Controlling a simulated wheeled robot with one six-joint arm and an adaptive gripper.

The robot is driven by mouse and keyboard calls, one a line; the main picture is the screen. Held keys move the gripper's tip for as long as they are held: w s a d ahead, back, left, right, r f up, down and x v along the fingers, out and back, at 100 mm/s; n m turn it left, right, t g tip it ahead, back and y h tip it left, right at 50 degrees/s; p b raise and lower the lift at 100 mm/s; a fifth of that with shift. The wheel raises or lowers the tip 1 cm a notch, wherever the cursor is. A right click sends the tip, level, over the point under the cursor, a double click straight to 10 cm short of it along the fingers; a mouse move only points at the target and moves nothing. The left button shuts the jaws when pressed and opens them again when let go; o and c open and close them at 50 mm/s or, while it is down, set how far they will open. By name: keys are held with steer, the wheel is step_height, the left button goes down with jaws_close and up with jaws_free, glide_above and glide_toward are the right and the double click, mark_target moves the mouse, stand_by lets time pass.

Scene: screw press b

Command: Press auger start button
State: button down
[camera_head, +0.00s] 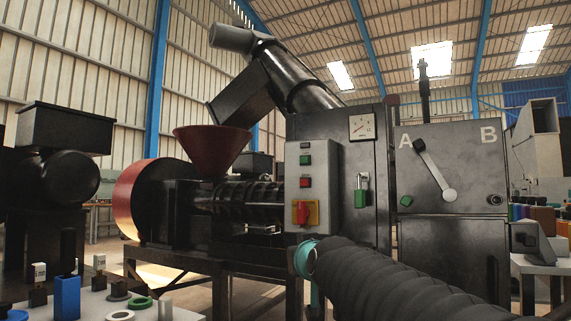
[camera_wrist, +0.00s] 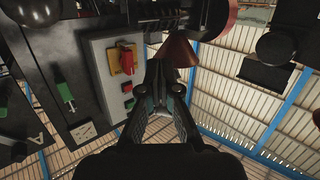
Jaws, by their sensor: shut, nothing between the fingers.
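A grey control panel (camera_head: 320,170) stands on the dark machine cabinet. It carries a green button (camera_head: 305,160), a red button (camera_head: 305,183) below it, and a red rotary switch (camera_head: 304,212) on a yellow plate at the bottom. Any labels are too small to read. In the wrist view the panel (camera_wrist: 99,70) is upside down, left of my gripper (camera_wrist: 166,68), with the green button (camera_wrist: 130,104) and red button (camera_wrist: 127,87) close to my left finger. My gripper is shut and empty, seemingly apart from the buttons. It does not show clearly in the head view.
A red funnel hopper (camera_head: 211,148) sits left of the panel above the dark auger barrel. A table (camera_head: 96,303) with small parts is at lower left.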

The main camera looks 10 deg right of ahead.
mark_target(300, 160)
steer(key=w+r+m+t+h+p, duration=0.1)
steer(key=w+r+t, duration=0.3)
steer(key=w+r, duration=0.3)
steer(key=w+r+m+t+h+p, duration=0.1)
steer(key=w+r+t, duration=0.4)
steer(key=r, duration=1.1)
steer(key=w+h, duration=0.1)
steer(key=w, duration=0.2)
steer(key=shift+d+r+h+p, duration=0.2)
steer(key=shift+h+p, duration=0.1)
steer(key=shift+p, duration=0.1)
steer(key=shift+w+d+p, duration=0.7)
steer(key=shift+w+d, duration=0.15)
steer(key=shift+w, duration=0.3)
steer(key=shift+w+d+p, duration=0.75)
steer(key=shift+w+d, duration=0.15)
steer(key=shift+w, duration=0.3)
steer(key=shift+w+d+p, duration=0.7)
steer(key=shift+w+d, duration=0.15)
steer(key=shift+w, duration=0.3)
steer(key=shift+w+f, duration=0.1)
steer(key=shift+w+d, duration=0.2)
steer(key=shift+w, duration=0.05)
